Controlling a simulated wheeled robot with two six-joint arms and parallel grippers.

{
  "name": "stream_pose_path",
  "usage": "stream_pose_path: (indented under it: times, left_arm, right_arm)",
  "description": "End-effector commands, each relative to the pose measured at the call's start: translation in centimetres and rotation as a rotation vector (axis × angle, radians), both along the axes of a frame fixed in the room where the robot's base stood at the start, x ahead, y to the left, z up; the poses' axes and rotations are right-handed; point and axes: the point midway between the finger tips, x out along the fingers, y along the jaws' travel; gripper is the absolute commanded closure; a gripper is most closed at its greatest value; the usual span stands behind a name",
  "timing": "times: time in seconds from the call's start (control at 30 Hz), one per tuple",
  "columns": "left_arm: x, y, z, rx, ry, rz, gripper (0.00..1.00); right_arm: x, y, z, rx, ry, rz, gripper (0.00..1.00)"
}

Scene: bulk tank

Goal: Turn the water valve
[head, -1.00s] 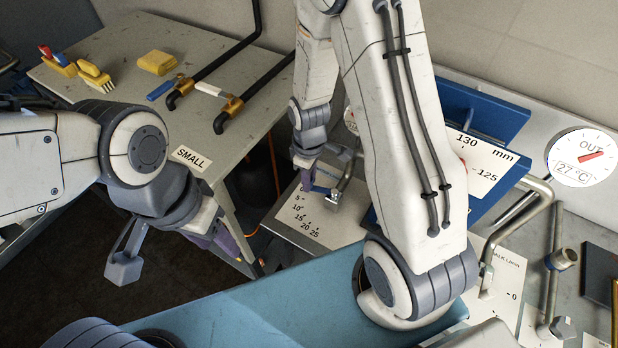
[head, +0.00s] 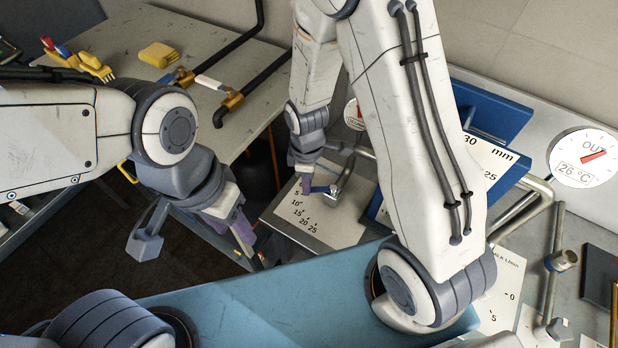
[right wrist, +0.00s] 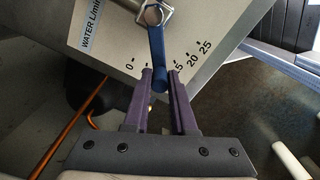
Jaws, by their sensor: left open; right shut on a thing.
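The water valve has a blue lever (right wrist: 157,50) on a metal stem, above a pale scale plate (right wrist: 205,70) marked WATER L/min. In the head view the lever (head: 321,189) and plate (head: 318,225) show beside my right gripper (head: 306,184). My left gripper (head: 242,232) hangs open and empty left of the plate.
A grey table (head: 115,38) at the upper left holds brushes, a yellow block (head: 158,55) and black pipes with valves. An OUT dial (head: 585,157) reads 26 °C at the right. Blue boxes and bent metal pipes (head: 555,262) stand near my right arm.

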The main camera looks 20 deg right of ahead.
Motion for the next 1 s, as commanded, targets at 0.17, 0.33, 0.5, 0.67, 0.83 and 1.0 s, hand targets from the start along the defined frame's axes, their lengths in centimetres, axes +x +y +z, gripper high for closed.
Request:
stream_pose_path:
  times: [0.17,0.33,0.5,0.67,0.83,1.0]
  left_arm:
    - [0.0,0.0,0.0,0.000,0.000,0.000,0.50]
    - [0.0,0.0,0.0,0.000,0.000,0.000,0.50]
    - [0.0,0.0,0.0,0.000,0.000,0.000,0.50]
    - [0.0,0.0,0.0,0.000,0.000,0.000,0.50]
    - [0.0,0.0,-0.3,0.000,0.000,0.000,0.50]
    - [0.0,0.0,-0.6,0.000,0.000,0.000,0.50]
  right_arm:
    - [0.0,0.0,0.1,0.001,-0.001,0.000,1.00]
    - [0.0,0.0,0.0,0.001,-0.001,-0.002,0.45]
    - [0.0,0.0,0.0,0.001,-0.001,-0.002,0.45]
    - [0.1,0.0,0.2,0.000,-0.002,-0.002,0.45]
    - [0.2,0.0,2.1,0.001,-0.007,-0.002,0.45]
    - [0.2,0.0,5.4,0.002,-0.010,-0.002,0.45]
